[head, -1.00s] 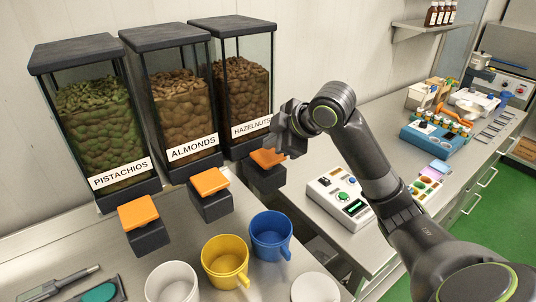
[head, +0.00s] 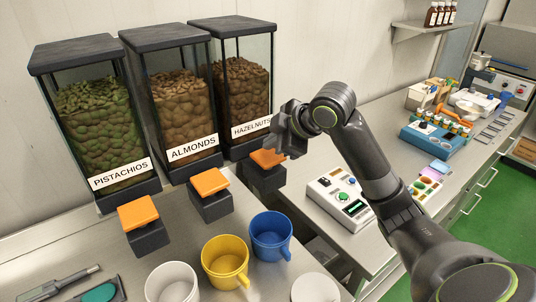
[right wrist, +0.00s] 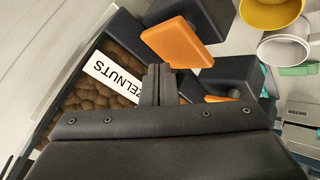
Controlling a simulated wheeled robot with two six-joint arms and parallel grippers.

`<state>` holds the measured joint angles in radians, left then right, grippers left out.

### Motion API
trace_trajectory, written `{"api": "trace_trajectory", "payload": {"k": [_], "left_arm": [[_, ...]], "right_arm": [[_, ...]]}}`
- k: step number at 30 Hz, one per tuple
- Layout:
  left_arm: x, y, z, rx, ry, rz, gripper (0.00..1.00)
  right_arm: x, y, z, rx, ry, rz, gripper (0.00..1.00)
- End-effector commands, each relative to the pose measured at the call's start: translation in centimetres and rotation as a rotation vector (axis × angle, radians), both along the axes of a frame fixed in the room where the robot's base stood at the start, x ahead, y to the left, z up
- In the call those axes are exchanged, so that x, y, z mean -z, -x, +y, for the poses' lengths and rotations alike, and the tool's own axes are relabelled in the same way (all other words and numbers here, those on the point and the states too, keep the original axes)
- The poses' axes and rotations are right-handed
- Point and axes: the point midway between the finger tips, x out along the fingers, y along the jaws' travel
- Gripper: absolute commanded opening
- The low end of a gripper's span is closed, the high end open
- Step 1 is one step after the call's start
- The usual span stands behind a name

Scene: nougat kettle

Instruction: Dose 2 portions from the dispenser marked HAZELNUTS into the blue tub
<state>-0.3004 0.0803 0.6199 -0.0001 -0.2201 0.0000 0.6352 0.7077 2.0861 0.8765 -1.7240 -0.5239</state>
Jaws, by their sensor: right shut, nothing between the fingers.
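The HAZELNUTS dispenser (head: 244,90) stands at the right end of a row of three, filled with brown nuts. Its orange paddle (head: 267,158) sits at its lower front, partly hidden by my right gripper (head: 284,150). The right gripper is shut and empty, beside the paddle and below the label. In the right wrist view, the shut fingers (right wrist: 158,82) lie over the dispenser's front next to the HAZELNUTS label (right wrist: 116,79); contact with the paddle (right wrist: 220,98) cannot be told. The blue tub (head: 271,236) stands upright on the counter below that dispenser. My left gripper is out of view.
The ALMONDS (head: 183,100) and PISTACHIOS (head: 97,120) dispensers stand to the left. A yellow tub (head: 225,262) and a white tub (head: 172,283) are left of the blue tub. A white panel with buttons (head: 340,195) lies to the right.

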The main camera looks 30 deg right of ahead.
Motion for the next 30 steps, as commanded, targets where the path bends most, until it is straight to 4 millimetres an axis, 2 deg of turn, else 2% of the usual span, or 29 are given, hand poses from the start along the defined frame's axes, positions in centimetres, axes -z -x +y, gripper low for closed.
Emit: {"api": "trace_trajectory", "payload": {"k": [30], "left_arm": [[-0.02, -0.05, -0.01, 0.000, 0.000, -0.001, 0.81]], "right_arm": [[0.84, 0.03, 0.01, 0.000, 0.000, 0.000, 0.00]]}}
